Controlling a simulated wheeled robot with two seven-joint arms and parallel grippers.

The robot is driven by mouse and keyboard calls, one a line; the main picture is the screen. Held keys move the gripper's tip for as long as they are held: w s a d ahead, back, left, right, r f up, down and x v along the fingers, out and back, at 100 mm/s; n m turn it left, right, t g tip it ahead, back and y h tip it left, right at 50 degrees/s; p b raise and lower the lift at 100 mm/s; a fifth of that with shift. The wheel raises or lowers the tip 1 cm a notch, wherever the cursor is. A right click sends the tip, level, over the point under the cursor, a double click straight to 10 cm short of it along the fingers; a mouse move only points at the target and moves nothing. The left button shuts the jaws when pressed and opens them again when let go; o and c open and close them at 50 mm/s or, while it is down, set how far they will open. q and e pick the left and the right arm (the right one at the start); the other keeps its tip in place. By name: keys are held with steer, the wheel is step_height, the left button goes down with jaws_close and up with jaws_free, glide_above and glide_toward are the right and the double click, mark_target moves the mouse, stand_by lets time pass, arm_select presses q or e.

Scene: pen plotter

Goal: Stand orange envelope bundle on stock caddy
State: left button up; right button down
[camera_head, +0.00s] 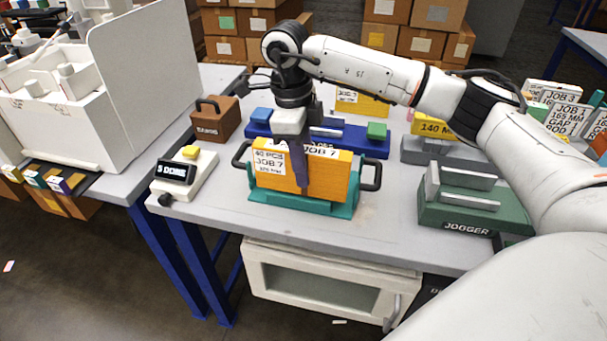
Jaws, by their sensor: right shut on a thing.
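The orange envelope bundle (329,183) is upright at the middle of the table, with white JOB 7 labels on its front and top. The teal stock caddy (290,202) with dark side handles is directly under it. The bundle's lower edge meets the caddy's front lip; I cannot tell whether its full weight rests there. My right gripper (303,180) comes down from above and is shut on the bundle, one dark finger across its front face. The other finger is hidden behind it. My left gripper is not in view.
A blue tray (375,148) with small blocks lies close behind the caddy. A green jogger (460,207) stands right, a white counter device (184,177) left, and a brown weight (215,120) back left. The table front (300,225) is clear.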

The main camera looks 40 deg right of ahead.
steer(key=shift+f, duration=1.45)
steer(key=c, duration=1.4)
jaws_free()
steer(key=shift+c, duration=0.2)
steer(key=shift+r, duration=0.1)
